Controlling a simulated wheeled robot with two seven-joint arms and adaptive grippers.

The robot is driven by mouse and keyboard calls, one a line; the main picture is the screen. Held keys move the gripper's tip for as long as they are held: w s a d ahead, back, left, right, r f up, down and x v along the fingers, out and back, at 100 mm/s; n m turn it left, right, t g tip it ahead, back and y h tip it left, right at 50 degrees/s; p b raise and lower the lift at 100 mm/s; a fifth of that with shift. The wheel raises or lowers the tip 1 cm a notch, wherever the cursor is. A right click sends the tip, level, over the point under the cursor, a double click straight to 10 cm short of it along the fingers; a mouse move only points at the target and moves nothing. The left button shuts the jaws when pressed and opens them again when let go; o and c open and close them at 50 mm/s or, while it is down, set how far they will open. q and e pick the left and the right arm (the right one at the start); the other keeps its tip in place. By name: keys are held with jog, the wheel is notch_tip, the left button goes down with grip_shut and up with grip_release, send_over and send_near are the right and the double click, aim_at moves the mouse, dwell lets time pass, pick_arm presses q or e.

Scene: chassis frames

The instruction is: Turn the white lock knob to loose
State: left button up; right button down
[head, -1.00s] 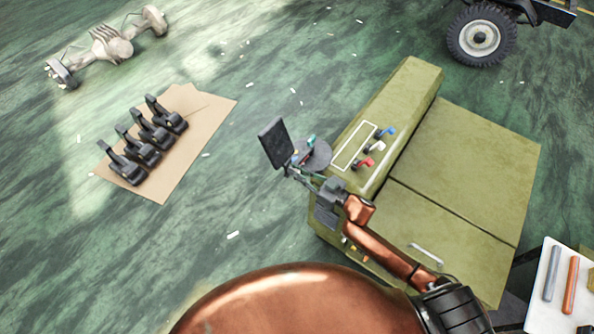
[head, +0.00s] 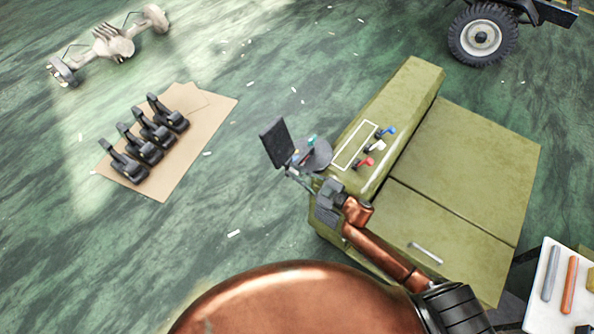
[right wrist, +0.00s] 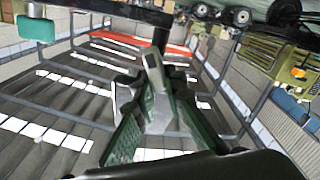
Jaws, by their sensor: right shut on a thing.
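My right gripper (head: 300,173) reaches up from the bench's lower left side to a small fixture with a dark upright plate (head: 276,142) and a round grey disc (head: 316,154). Its fingers, also in the right wrist view (right wrist: 152,80), are shut at the fixture's near side. The white lock knob is not clearly visible; it appears to be between the fingers, which hide it, so its turn angle cannot be read. A small teal part (head: 312,140) stands above the disc; a teal block (right wrist: 36,30) shows in the right wrist view. My left gripper is out of view.
The green cabinet (head: 465,165) carries a blue-handled lever (head: 389,131) and a red-handled one (head: 365,162) close right of the fixture. Black pedal-like parts (head: 155,120) lie on cardboard (head: 180,165) at left. A white tray (head: 540,310) stands lower right. The floor between is open.

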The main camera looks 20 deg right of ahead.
jog(key=n, duration=0.3)
jog(key=shift+s+a+f, duration=0.1)
jog(key=shift+f, duration=0.1)
jog(key=n, duration=0.1)
jog(key=n+b, duration=0.1)
jog(key=shift+s+a+f+n, duration=0.1)
jog(key=shift+a+f+n, duration=0.1)
jog(key=shift+n, duration=0.1)
jog(key=shift+s+f+n+b, duration=0.1)
jog(key=shift+f+n+b, duration=0.15)
jog(key=shift+n+b, duration=0.95)
jog(key=shift+f+n+b, duration=0.15)
jog(key=shift+f+n, duration=0.1)
jog(key=shift+n, duration=1.95)
jog(key=c, duration=2)
grip_release()
jog(key=shift+o, duration=0.2)
